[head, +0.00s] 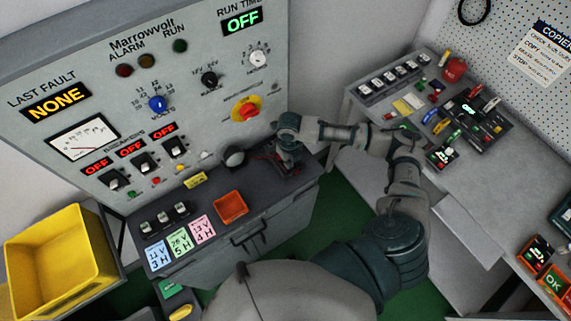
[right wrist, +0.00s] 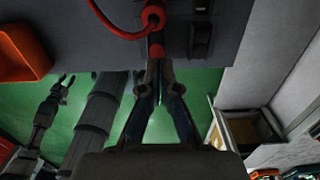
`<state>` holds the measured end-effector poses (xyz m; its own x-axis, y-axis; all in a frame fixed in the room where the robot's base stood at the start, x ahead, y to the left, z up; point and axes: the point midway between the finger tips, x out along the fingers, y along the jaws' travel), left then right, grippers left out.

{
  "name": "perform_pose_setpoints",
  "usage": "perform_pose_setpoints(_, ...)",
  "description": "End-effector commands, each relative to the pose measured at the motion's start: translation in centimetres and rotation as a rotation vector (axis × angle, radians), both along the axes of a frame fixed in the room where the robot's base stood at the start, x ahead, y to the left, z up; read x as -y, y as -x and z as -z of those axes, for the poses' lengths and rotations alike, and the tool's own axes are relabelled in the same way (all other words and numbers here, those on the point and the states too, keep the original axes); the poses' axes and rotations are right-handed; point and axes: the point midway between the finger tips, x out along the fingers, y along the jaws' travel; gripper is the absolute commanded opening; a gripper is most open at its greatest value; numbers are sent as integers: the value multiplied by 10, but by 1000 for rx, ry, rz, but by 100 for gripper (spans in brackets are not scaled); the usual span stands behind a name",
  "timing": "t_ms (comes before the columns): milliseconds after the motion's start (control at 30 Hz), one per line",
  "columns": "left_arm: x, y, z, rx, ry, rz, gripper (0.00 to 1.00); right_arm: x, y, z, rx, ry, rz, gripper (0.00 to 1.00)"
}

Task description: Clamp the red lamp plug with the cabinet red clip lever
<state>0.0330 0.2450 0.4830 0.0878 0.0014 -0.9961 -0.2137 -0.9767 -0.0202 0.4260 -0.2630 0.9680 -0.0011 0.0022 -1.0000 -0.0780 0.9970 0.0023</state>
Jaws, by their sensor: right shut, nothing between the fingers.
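The red lamp plug (right wrist: 152,16), a rounded red piece on a red cable, lies at the top of the right wrist view. A short red piece (right wrist: 156,48), seemingly the red clip lever, runs from it towards my right gripper (right wrist: 154,72). The fingers are shut with nothing between them, at the near end of this piece; contact is unclear. In the head view my right gripper (head: 287,163) is over the right end of the cabinet's dark ledge, hiding most of the clip. My left gripper (right wrist: 63,82) appears open and empty, low beside the cabinet.
A dark clip (right wrist: 200,38) stands right of the red piece. An orange tray (head: 231,206) and coloured cards (head: 180,243) are on the ledge. A yellow bin (head: 62,262) stands left. A grey bench (head: 440,165) with several small parts is at right.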

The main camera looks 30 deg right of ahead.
Motion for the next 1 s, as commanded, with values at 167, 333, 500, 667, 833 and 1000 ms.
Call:
perform_pose_setpoints(167,3,0,0,0,3,-1,40,-1,0,0,0,1,0,0)
perform_pose_setpoints(333,4,0,0,0,5,-2,40,-2,0,-1,0,2,-1,0)
perform_pose_setpoints(500,4,0,0,0,5,-1,40,-1,0,0,0,1,0,0)
perform_pose_setpoints(667,3,0,0,0,4,-1,40,0,0,1,0,0,0,0)
perform_pose_setpoints(833,3,0,1,0,3,-1,40,0,0,3,-1,0,0,0)
perform_pose_setpoints(1000,3,0,2,0,3,-1,40,0,0,6,-1,0,0,0)
